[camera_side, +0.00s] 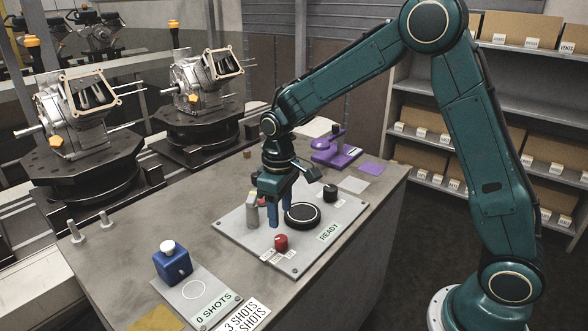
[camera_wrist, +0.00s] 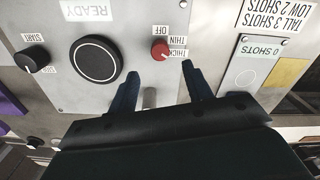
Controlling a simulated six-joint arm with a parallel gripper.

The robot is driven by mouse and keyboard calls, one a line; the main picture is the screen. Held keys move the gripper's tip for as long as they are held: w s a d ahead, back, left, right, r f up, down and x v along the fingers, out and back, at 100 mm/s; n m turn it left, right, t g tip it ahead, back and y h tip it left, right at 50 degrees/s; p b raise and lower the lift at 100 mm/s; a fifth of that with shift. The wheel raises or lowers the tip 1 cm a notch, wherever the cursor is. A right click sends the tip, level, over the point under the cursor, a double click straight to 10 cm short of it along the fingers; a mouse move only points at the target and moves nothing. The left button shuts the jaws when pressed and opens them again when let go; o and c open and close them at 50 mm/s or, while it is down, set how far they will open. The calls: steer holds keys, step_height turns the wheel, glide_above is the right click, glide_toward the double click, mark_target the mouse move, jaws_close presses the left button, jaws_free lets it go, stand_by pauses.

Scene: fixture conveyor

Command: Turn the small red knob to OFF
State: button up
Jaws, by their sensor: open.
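The small red knob (camera_side: 281,242) sits near the front edge of the grey panel (camera_side: 237,232). In the wrist view the red knob (camera_wrist: 161,47) has OFF, THIN and THICK labels around it; where its pointer mark aims is too small to tell for sure. My gripper (camera_side: 272,220) points down over the panel, just behind and above the knob. In the wrist view my gripper (camera_wrist: 160,72) is open, with its two blue fingers apart and the knob just beyond the fingertips, between their lines. Nothing is held.
A large black round dial (camera_side: 302,215) and a black START knob (camera_side: 330,193) share the panel. A grey upright piece (camera_side: 252,210) stands close beside my fingers.

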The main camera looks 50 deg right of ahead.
mark_target(281, 238)
step_height(281, 238, down, 8)
steer(key=shift+f, duration=0.2)
stand_by(0.4)
steer(key=c, duration=1)
